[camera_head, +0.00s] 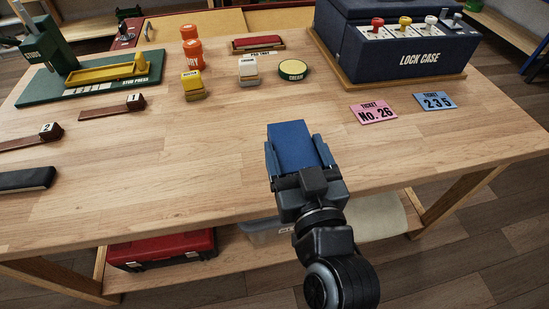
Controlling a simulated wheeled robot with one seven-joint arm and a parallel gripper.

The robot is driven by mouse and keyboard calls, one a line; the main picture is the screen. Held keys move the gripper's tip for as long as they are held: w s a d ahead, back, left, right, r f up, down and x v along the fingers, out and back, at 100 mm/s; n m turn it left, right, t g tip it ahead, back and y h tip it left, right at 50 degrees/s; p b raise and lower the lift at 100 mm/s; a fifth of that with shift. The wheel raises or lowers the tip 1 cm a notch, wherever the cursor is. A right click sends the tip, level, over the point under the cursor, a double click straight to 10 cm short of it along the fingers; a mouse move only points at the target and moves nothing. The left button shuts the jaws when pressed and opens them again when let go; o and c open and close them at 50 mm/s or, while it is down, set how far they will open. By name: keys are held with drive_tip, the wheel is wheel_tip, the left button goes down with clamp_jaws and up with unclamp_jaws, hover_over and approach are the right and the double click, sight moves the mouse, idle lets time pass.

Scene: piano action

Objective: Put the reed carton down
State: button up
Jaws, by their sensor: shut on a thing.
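A plain blue box (290,140), which I take to be the reed carton, is between the fingers of my gripper (296,158) near the front middle of the table (210,160). My gripper is shut on it, one finger along each side. The box's top face shows. Its lower part and near end are hidden by my gripper, so I cannot tell whether it touches the table.
A pink ticket (373,112) and a blue ticket (435,101) lie to the right, before the lock case (405,45). Yellow (193,85) and white (248,69) blocks and a green-yellow round tin (293,70) stand behind. Bare wood surrounds the box.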

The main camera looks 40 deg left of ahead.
drive_tip(key=a+f, duration=0.1)
drive_tip(key=a, duration=0.1)
drive_tip(key=a+f+p, duration=0.1)
drive_tip(key=a, duration=0.1)
drive_tip(key=shift+a+f, duration=0.15)
drive_tip(key=shift+f, duration=0.05)
drive_tip(key=shift+f+b, duration=0.6)
drive_tip(key=shift+f, duration=1.25)
drive_tip(key=shift+f, duration=0.2)
drive_tip(key=o, duration=1.4)
drive_tip(key=v, duration=0.2)
drive_tip(key=b+v, duration=0.1)
drive_tip(key=v, duration=0.2)
drive_tip(key=b+v, duration=0.1)
drive_tip(key=v, duration=0.2)
drive_tip(key=shift+s+a+r, duration=0.1)
drive_tip(key=shift+s+a, duration=0.25)
